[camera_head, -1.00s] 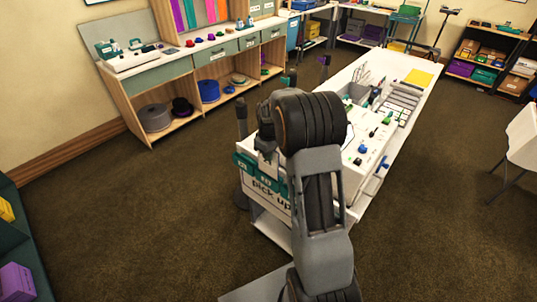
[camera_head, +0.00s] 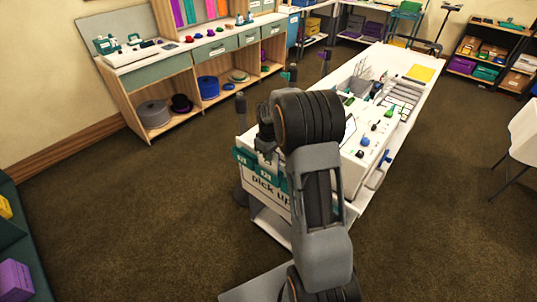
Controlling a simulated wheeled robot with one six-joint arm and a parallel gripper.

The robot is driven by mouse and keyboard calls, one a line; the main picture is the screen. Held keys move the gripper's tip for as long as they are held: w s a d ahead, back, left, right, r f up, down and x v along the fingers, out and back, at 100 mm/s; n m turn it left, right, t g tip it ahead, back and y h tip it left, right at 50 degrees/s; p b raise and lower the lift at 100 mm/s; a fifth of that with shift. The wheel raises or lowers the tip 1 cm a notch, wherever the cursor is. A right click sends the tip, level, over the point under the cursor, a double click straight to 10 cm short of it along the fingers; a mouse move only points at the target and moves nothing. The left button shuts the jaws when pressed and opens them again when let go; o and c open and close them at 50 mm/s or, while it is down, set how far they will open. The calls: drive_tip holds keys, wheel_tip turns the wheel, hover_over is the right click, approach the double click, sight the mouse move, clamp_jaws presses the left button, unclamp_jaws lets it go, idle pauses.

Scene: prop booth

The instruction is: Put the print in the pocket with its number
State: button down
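Teal pockets (camera_head: 242,157) with small white labels hang in a row on the near end of the white counter, above a "pick up" sign (camera_head: 268,188). The labels are too small to read. My gripper (camera_head: 267,155) is at the row, in front of or just above the pockets. My dark wrist and grey arm hide much of it and the right part of the row. I cannot see whether its fingers are open or hold anything. I cannot make out a print.
A wooden cabinet (camera_head: 185,95) with hats and spools stands at the left. A white chair (camera_head: 520,140) is at the right. Brown carpet (camera_head: 130,220) is clear at the left.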

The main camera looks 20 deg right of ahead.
drive_tip(key=shift+f+b, duration=0.7)
drive_tip(key=shift+f, duration=0.45)
drive_tip(key=c, duration=1.2)
unclamp_jaws()
drive_tip(key=shift+c, duration=0.2)
wheel_tip(320, 180, up, 14)
drive_tip(key=shift+f+b, duration=0.1)
drive_tip(key=shift+b, duration=0.3)
